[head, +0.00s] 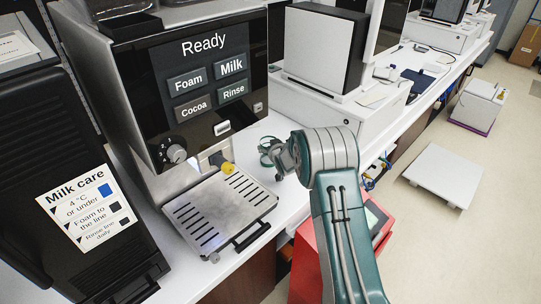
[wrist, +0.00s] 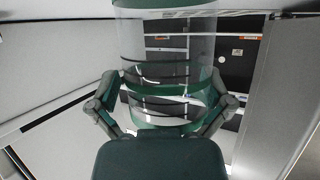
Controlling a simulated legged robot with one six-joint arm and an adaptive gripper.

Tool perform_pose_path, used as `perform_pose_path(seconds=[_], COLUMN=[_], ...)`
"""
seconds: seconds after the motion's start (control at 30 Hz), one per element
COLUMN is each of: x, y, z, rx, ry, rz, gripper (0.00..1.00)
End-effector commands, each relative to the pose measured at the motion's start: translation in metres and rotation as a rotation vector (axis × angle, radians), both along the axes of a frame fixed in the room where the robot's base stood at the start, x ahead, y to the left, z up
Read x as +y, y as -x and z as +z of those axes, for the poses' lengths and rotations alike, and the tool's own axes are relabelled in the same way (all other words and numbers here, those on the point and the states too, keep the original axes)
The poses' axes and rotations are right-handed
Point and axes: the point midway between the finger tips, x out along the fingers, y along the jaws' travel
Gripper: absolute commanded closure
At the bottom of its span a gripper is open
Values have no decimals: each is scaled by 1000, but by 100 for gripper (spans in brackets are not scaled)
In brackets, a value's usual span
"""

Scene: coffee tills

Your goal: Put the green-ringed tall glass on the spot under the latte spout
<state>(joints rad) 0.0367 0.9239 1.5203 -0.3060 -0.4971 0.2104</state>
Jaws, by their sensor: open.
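The green-ringed tall glass (wrist: 165,75) is clear, with green bands, and stands between the two fingers of my gripper (wrist: 168,108) in the wrist view. The fingers are open on either side of it; I cannot tell whether they touch it. In the head view, my gripper (head: 275,157) is low over the white counter, right of the drip tray (head: 222,212). Green rings of the glass (head: 264,148) show just beyond it. The coffee machine (head: 205,85) has a "Ready" screen with Foam, Milk, Cocoa and Rinse. No label reads latte, and the spot under that spout is not clearly visible.
A small yellow thing (head: 228,168) is at the tray's back edge. A black unit with a "Milk care" card (head: 84,212) stands left. A white boxy machine (head: 322,50) stands behind my gripper. A red cabinet (head: 304,262) is below my arm.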

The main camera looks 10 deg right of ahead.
Motion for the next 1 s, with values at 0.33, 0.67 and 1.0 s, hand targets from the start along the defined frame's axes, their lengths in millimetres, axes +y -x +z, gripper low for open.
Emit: perform_pose_path(seconds=[0.33, 0.67, 1.0], x=[1, 0, -4], y=[0, 0, 10], z=[0, 3, 44], rx=[1, 1, -2], ry=[0, 0, 0], rz=[1, 1, 0], gripper=[70, 76, 76])
